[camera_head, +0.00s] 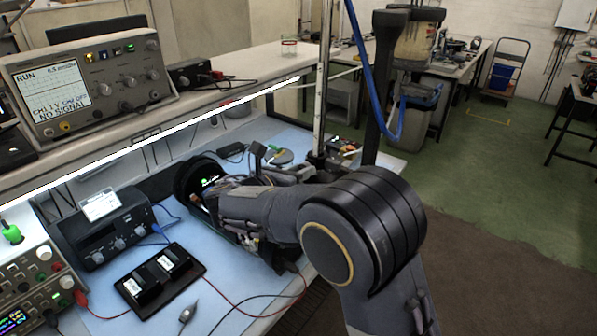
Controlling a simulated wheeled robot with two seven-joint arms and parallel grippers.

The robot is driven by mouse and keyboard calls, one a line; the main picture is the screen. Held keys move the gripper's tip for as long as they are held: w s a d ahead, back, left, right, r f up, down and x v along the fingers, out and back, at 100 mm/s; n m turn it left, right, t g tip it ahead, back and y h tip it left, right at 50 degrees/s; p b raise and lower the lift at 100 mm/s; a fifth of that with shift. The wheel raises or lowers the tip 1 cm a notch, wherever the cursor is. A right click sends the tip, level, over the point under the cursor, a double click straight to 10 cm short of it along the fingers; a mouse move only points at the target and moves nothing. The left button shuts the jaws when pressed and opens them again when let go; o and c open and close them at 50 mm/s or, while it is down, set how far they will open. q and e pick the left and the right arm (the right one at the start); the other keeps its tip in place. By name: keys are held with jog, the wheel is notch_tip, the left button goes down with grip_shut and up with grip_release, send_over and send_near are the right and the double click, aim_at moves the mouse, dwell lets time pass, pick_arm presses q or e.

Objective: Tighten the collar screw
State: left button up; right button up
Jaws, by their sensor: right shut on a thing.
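A dark round-ended body (186,184), which looks like the cylinder, lies on the blue mat (222,268) at the bench's middle. Small green marks glow inside its dark rim. My right arm comes in from the lower right and covers most of this body. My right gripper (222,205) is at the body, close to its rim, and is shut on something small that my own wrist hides. I cannot make out the collar or its screw. Whether the gripper touches the cylinder cannot be told. My left gripper is not in view.
A black tray with two modules (160,280), a dark meter box (105,230) and red and black leads lie left of the cylinder. An oscilloscope (85,80) stands on the shelf above. A vertical post stands behind my arm. The mat's front left is partly clear.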

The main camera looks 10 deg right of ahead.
jog(key=shift+d, duration=0.2)
jog(key=o, duration=1)
jog(key=shift+w+d+f, duration=0.1)
jog(key=shift+w+d, duration=0.05)
jog(key=shift+w, duration=0.05)
jog(key=b+v, duration=0.2)
jog(key=v, duration=0.6)
